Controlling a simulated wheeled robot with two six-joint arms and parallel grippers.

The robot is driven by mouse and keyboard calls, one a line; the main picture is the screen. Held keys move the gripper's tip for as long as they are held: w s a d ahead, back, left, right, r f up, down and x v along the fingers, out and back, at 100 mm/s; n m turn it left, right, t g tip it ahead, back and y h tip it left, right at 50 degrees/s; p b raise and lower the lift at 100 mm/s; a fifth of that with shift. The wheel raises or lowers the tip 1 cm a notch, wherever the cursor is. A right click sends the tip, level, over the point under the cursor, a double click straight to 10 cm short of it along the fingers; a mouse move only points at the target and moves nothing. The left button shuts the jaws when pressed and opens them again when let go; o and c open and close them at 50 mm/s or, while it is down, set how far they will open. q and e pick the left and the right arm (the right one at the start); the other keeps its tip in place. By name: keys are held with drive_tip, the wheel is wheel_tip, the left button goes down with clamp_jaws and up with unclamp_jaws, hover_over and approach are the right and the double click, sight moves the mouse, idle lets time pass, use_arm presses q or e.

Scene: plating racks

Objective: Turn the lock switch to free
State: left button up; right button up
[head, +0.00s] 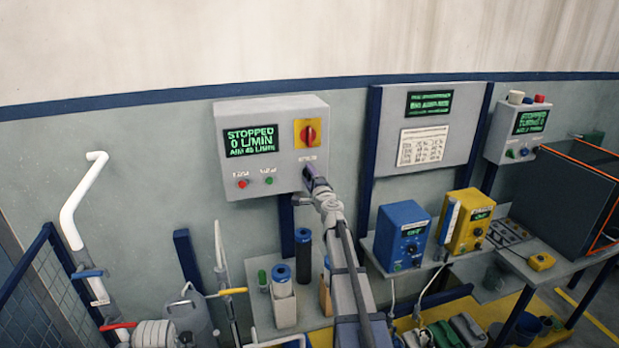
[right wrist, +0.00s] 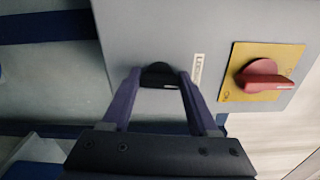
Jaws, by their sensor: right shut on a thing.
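The lock switch (right wrist: 160,75) is a small black knob on the front of the grey control box (head: 230,181). In the right wrist view a label stands beside it. My right gripper (right wrist: 158,84) is shut on the knob, with one purple finger on each side. In the head view my right gripper (head: 309,172) reaches the lower right of the box and hides most of the knob. The knob's exact setting is hard to read. My left gripper is not in view.
A red rotary switch on a yellow plate (head: 298,141) sits above my gripper. A green-lettered screen (head: 251,140) reads STOPPED, 0 L/MIN. A red button (head: 243,184) and a green button (head: 269,180) are to the left. Blue (head: 402,236) and yellow (head: 470,222) units stand on the bench.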

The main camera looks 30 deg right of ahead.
drive_tip(key=shift+a+n, duration=0.1)
drive_tip(key=shift+n, duration=0.6)
drive_tip(key=o, duration=1.4)
drive_tip(key=shift+s, duration=0.15)
drive_tip(key=v, duration=0.7)
drive_tip(key=shift+s+a, duration=0.1)
drive_tip(key=shift+s, duration=0.2)
drive_tip(key=shift+f, duration=0.1)
